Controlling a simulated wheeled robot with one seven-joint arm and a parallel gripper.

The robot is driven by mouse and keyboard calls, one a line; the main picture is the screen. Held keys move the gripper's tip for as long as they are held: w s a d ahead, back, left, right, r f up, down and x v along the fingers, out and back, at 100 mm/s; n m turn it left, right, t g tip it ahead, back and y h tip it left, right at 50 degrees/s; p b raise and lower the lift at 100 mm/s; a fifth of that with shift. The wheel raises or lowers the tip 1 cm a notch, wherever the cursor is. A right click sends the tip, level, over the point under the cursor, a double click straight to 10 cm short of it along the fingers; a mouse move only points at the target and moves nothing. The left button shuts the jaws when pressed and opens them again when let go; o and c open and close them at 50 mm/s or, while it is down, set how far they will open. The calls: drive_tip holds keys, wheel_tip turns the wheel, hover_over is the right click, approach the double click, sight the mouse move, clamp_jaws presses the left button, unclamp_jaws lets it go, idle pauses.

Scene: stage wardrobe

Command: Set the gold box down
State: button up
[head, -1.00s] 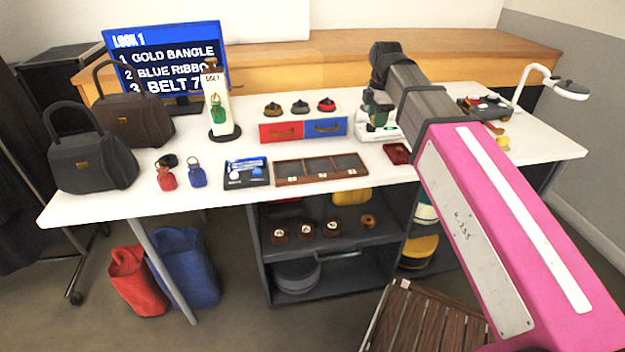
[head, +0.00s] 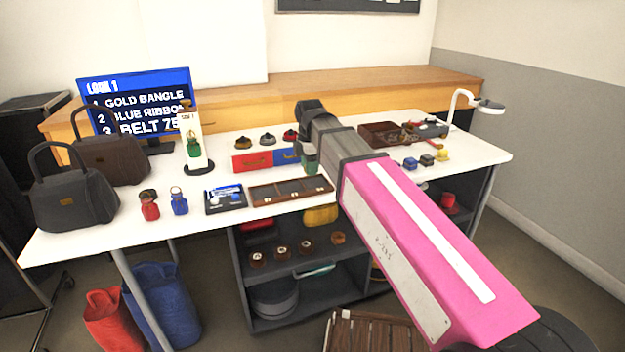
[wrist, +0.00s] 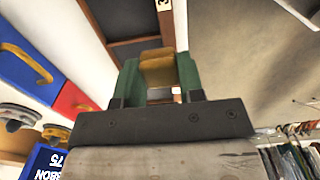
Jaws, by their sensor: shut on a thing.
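My gripper (head: 309,165) is over the white table (head: 120,222), just behind the right end of the dark compartment tray (head: 262,194). In the wrist view its green fingers (wrist: 158,76) are shut on the gold box (wrist: 157,66), a small yellow-gold block between the fingertips. In the head view the gold box cannot be made out. The tray also shows beyond the fingertips in the wrist view (wrist: 112,25). Whether the box touches anything below is not clear.
Red and blue drawers (head: 253,160) stand just left of my gripper. A blue-and-black case (head: 225,199) lies left of the tray. Small blue, dark and yellow pieces (head: 427,160) stand to the right. A wooden stool (head: 365,333) is in front, below the table.

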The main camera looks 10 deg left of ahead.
hover_over(314, 184)
wheel_tip(314, 184, down, 3)
drive_tip(key=shift+f, duration=2.05)
drive_tip(key=shift+f, duration=0.1)
drive_tip(key=o, duration=0.9)
wheel_tip(314, 184, up, 12)
drive_tip(key=shift+r, duration=0.1)
